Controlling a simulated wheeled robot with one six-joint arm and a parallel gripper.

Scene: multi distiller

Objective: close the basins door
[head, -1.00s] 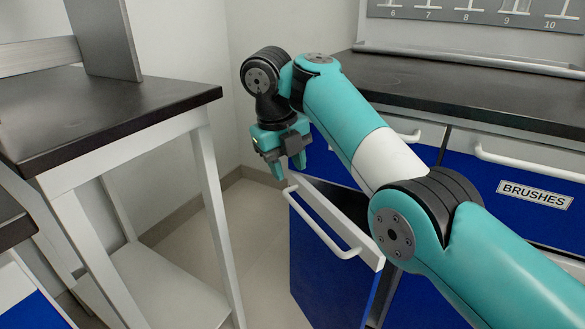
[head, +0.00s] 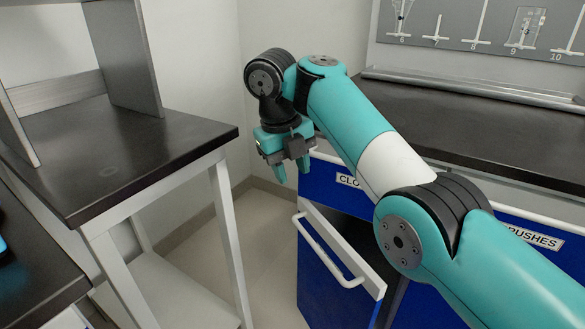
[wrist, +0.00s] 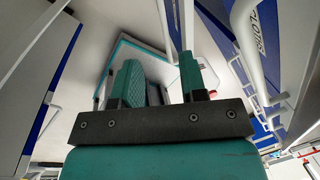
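A blue cabinet door (head: 318,285) with a white top edge and white bar handle (head: 335,259) stands open, swung out from the counter. No label shows on its visible face, so I cannot confirm it is the basins door. My gripper (head: 291,170) hangs fingers down, behind and above the door's far end in the picture, apparently not touching it. In the wrist view, the two teal fingers of my gripper (wrist: 162,78) are apart with nothing clearly between them. The cabinet opening is partly hidden by the door and my arm.
A dark-topped table (head: 110,150) with white legs stands left, with a narrow strip of floor (head: 262,240) between it and the door. The black counter (head: 450,135) and blue drawers, one labelled BRUSHES (head: 534,238), are at right. A wall corner is behind.

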